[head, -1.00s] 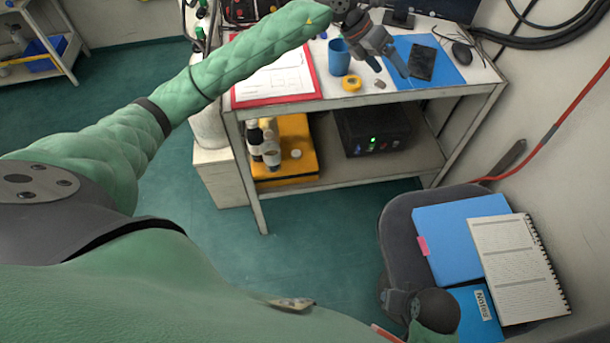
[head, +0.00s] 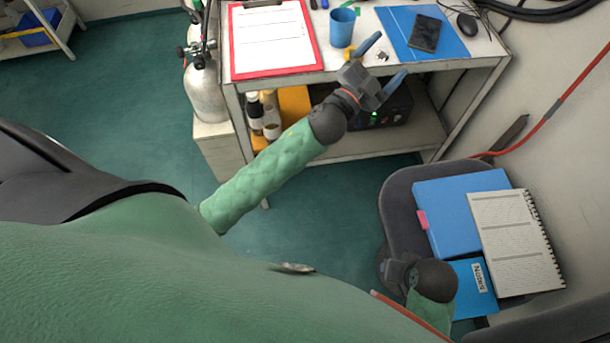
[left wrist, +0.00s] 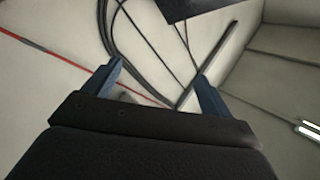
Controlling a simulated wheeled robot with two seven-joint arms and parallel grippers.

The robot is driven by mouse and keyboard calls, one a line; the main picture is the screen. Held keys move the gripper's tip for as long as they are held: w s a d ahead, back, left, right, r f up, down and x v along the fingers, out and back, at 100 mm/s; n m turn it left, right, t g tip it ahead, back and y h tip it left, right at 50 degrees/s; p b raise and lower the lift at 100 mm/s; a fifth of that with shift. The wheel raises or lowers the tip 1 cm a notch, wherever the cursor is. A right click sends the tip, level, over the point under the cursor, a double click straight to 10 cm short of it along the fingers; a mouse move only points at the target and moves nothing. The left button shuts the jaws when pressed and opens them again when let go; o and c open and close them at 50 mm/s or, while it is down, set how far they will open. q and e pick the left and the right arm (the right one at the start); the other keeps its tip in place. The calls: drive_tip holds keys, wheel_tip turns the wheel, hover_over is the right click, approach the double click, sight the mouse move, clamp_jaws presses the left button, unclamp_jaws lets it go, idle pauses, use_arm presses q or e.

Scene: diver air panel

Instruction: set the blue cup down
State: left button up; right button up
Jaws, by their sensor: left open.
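The blue cup (head: 342,28) stands upright on the white table, between the red clipboard and the blue mat. My left gripper (head: 388,58) is open and empty, at the table's front edge, to the right of and nearer than the cup. It is apart from the cup. In the left wrist view its two blue fingers (left wrist: 160,70) are spread with nothing between them, and the cup is not in that view. My right gripper (head: 394,273) is low beside the chair; its fingers cannot be made out.
The table (head: 420,68) holds a red clipboard (head: 236,68), a blue mat (head: 460,50) with a dark phone (head: 425,33), and a mouse (head: 467,24). A gas cylinder (head: 205,90) stands left. A chair (head: 397,205) with blue folders (head: 460,205) and a notebook (head: 515,240) is at right.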

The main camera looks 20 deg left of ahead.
use_arm(q)
drive_tip(key=s+a+f+n+g+y, duration=0.35)
drive_tip(key=s+f+n, duration=0.2)
drive_tip(key=f, duration=0.45)
drive_tip(key=s+a+f+n+g+y, duration=0.2)
drive_tip(key=s+f+n+g+y, duration=0.3)
drive_tip(key=f, duration=0.5)
drive_tip(key=s+f+g+h, duration=0.1)
drive_tip(key=s+f+g, duration=0.3)
drive_tip(key=s, duration=0.7)
drive_tip(key=s+d+f+g+h, duration=0.1)
drive_tip(key=s+f+g, duration=0.4)
drive_tip(key=s, duration=0.6)
drive_tip(key=shift+s+d+f+n+h, duration=0.2)
drive_tip(key=shift+d+f+n+h, duration=0.2)
drive_tip(key=shift+f, duration=0.55)
drive_tip(key=shift+a+g, duration=0.1)
drive_tip(key=shift+g, duration=0.15)
